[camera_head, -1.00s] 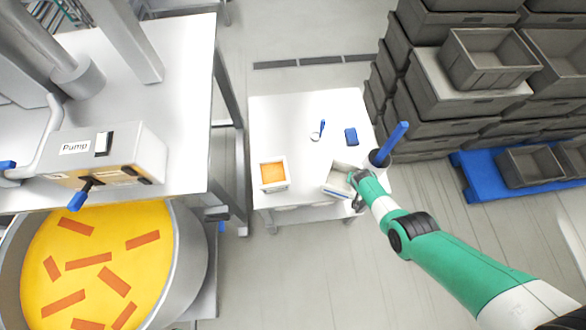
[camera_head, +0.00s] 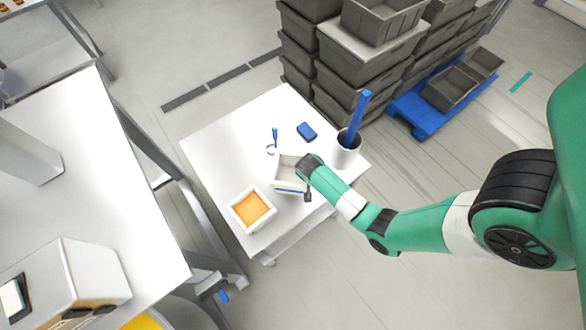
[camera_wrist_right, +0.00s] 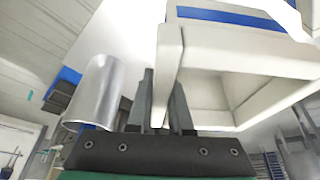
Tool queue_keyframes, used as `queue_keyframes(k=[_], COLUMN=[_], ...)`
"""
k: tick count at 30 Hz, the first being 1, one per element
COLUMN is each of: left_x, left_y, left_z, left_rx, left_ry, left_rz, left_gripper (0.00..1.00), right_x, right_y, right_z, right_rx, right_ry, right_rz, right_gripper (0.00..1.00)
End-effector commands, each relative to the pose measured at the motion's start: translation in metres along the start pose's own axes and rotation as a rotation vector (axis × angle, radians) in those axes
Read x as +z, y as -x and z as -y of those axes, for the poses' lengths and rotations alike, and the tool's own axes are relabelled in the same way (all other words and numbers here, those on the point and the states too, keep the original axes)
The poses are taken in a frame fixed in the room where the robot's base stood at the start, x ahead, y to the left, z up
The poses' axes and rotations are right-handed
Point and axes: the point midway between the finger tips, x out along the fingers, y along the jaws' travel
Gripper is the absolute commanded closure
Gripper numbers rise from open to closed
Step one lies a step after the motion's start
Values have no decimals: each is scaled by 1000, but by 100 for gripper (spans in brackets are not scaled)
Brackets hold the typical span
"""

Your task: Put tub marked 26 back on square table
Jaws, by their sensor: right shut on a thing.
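A white open tub with a blue stripe (camera_head: 290,176) is at the square white table (camera_head: 215,140), near its right front side. No number on it can be read. My right gripper (camera_head: 308,168) is shut on one wall of this tub. In the right wrist view the tub (camera_wrist_right: 235,45) is tilted in the picture, with a wall between the gripper's fingers (camera_wrist_right: 165,105). I cannot tell whether its base touches the tabletop. My left gripper is not in view.
A white tub with orange filling (camera_head: 251,208) stands left of the held tub. A cup with a blue-handled tool (camera_head: 345,150), a blue block (camera_head: 306,131) and a small blue-handled item (camera_head: 273,138) are on the table. Grey crates (camera_head: 360,60) are stacked behind.

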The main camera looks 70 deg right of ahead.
Motion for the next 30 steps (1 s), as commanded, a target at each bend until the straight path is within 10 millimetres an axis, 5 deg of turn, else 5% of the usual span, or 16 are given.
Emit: queue_keyframes(k=[4, 11, 18, 29, 30], left_x=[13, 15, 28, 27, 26], left_y=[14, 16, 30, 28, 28], left_z=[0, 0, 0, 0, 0], left_rx=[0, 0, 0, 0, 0], left_ry=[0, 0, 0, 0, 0], left_rz=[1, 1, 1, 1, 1], left_gripper=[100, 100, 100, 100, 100], right_x=[15, 19, 33, 34, 34], right_y=[-35, -45, -78, -81, -80], right_z=[-1, 0, 0, 0, 0], right_rx=[2, -1, 0, -1, -1], right_ry=[1, 1, 1, 1, 1], right_rz=[2, 0, 1, 0, 0], right_gripper=[100, 100, 100, 100, 74])
